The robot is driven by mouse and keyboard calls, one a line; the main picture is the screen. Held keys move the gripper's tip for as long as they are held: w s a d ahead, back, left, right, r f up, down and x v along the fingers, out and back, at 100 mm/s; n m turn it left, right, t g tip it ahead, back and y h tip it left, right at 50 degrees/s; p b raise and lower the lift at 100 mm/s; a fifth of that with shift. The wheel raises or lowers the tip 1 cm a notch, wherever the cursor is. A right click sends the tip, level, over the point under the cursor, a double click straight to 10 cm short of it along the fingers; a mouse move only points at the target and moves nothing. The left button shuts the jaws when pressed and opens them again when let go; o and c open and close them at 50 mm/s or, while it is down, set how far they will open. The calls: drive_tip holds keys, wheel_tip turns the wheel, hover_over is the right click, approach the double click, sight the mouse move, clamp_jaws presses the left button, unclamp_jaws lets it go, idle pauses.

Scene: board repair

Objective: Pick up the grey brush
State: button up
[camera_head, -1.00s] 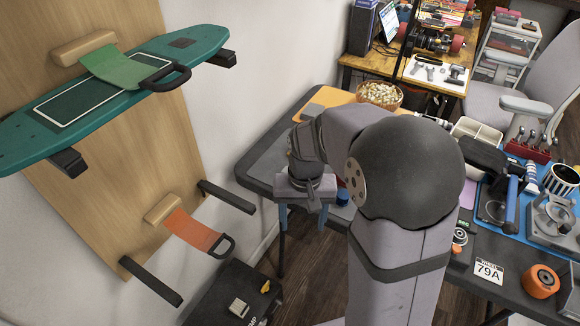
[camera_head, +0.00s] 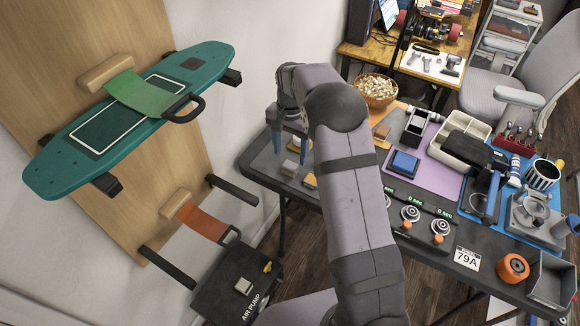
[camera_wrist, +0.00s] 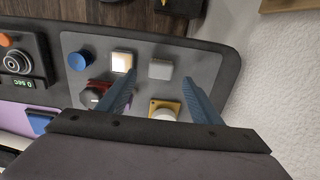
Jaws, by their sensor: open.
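A small grey block (camera_head: 289,168), which looks like the grey brush, lies on the grey mat at the table's left end. It also shows in the wrist view (camera_wrist: 161,69), between and beyond my fingertips; bristles cannot be made out. My gripper (camera_head: 289,136) points down over this end of the table. Its two blue fingers are apart and empty, as the wrist view (camera_wrist: 159,77) also shows. I cannot tell the exact height of the fingertips above the block.
A white-topped block (camera_wrist: 122,62), a blue knob (camera_wrist: 79,61), a red and black item (camera_wrist: 95,95) and a yellow-based item (camera_wrist: 164,109) sit close around the grey block. A popcorn bowl (camera_head: 377,88) stands behind. The wall is close by.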

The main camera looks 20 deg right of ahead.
sight(290, 165)
drive_tip(key=shift+w+f+p, duration=0.1)
drive_tip(key=shift+f+p, duration=0.9)
drive_tip(key=shift+f, duration=2.35)
drive_tip(key=c, duration=1.1)
